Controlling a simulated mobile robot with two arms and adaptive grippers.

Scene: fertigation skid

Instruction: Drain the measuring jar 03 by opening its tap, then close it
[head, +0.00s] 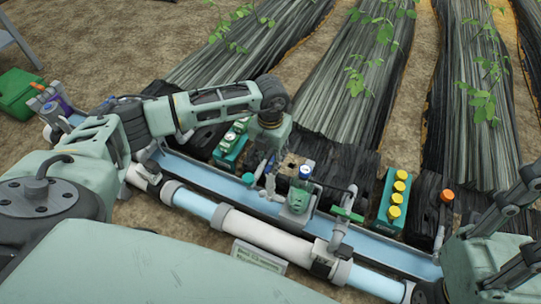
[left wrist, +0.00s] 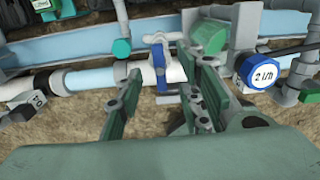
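My left gripper (head: 265,165) hangs over the pipe skid, beside a small green vessel (head: 298,199) that may be the measuring jar. In the left wrist view, my left gripper (left wrist: 160,70) has its fingers spread apart. A tap with a blue handle (left wrist: 161,64) stands just beyond and between the fingertips; I cannot tell whether they touch it. The green vessel (left wrist: 209,38) also shows there, partly hidden by a finger. A blue-rimmed cap marked "2 l/h" (left wrist: 263,75) is to the right. No "03" mark is readable. My right gripper (head: 515,228) is open and empty at the right edge.
A blue and white pipe (head: 255,230) runs along the front, with a label plate (head: 258,255). A green-handled valve (head: 347,214) and a box with yellow caps (head: 395,200) stand to the right. A green crate (head: 17,93) lies far left. Planted rows are behind.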

